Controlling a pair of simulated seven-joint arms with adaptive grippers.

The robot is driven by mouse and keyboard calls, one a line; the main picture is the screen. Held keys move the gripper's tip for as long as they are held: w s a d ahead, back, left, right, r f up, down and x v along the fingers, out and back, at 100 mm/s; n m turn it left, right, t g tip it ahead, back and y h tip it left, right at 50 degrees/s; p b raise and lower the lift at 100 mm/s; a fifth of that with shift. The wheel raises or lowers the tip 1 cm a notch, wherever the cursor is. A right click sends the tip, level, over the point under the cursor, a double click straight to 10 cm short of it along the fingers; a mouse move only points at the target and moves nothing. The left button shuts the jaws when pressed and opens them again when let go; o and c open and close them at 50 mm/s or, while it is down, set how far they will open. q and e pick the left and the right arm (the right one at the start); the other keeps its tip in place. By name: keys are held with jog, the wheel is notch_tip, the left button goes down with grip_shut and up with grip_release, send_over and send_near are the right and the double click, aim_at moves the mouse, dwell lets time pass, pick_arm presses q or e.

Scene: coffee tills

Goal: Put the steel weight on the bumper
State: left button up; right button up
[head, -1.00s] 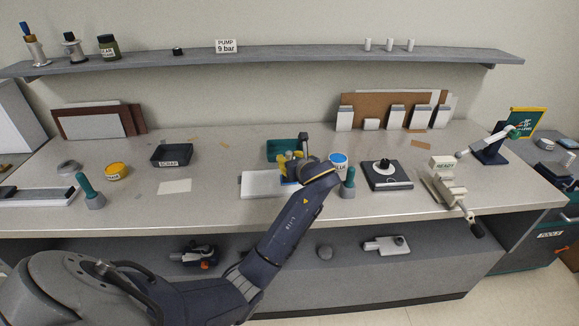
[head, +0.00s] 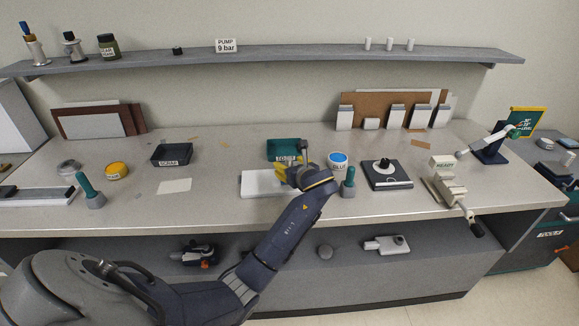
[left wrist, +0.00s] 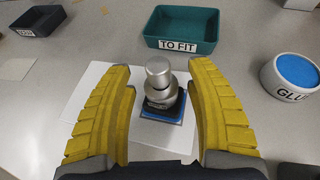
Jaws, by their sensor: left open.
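The steel weight (left wrist: 159,82), a silver cylinder with a round knob, stands upright in the left wrist view. It appears to rest on a small dark square block with a blue edge (left wrist: 176,121), likely the bumper, which lies on a white board (left wrist: 90,98). The weight hides most of the block's top. My left gripper (left wrist: 160,95) is open, its yellow fingers either side of the weight with gaps on both sides. In the head view my left gripper (head: 290,170) is over the white board (head: 258,184) and hides the weight and block. My right gripper is in neither view.
A teal tray marked TO FIT (head: 283,147) is just behind the board. A blue-topped glue pot (head: 338,161) and a teal-handled tool (head: 349,183) stand to the right. A dark scrap tray (head: 171,154) is left; the counter between is mostly clear.

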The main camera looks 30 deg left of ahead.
pick_arm(q)
jog(key=shift+r, duration=0.1)
jog(key=shift+d+r, duration=0.1)
jog(key=shift+d, duration=0.05)
jog(key=v, duration=1.1)
jog(key=shift+s+d+r, duration=0.2)
jog(key=shift+s+d, duration=0.05)
jog(key=shift+d, duration=0.1)
